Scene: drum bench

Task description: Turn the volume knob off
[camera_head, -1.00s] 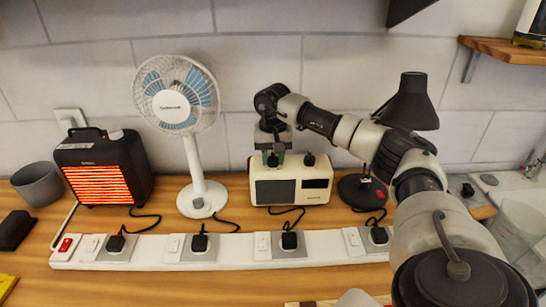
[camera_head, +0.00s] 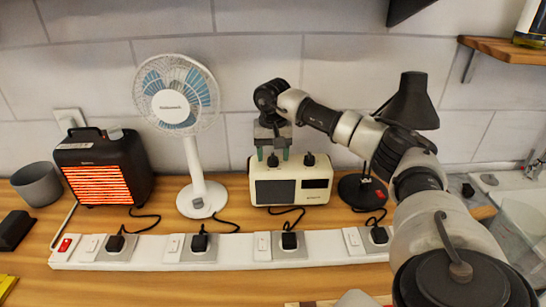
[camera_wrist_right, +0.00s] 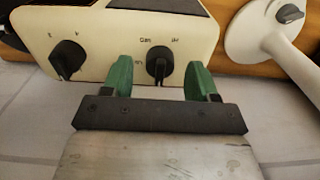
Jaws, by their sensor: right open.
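A cream radio (camera_head: 318,190) with a dark front panel stands on the bench against the wall. Two black knobs sit on its top. My right gripper (camera_head: 272,154) comes down over the left knob (camera_head: 273,160) with its green fingers apart. In the right wrist view that same knob (camera_wrist_right: 160,62) is between the open fingers (camera_wrist_right: 159,68), one on each side, with gaps showing. Small markings surround it, too blurred to read surely. The other knob (camera_wrist_right: 67,59) is clear of the gripper. My left gripper is out of view.
A white fan (camera_head: 198,190) stands left of the radio and a black lamp (camera_head: 405,105) right of it. A glowing heater (camera_head: 105,170) is further left. A white power strip (camera_head: 225,250) with several plugs and cords runs along the front.

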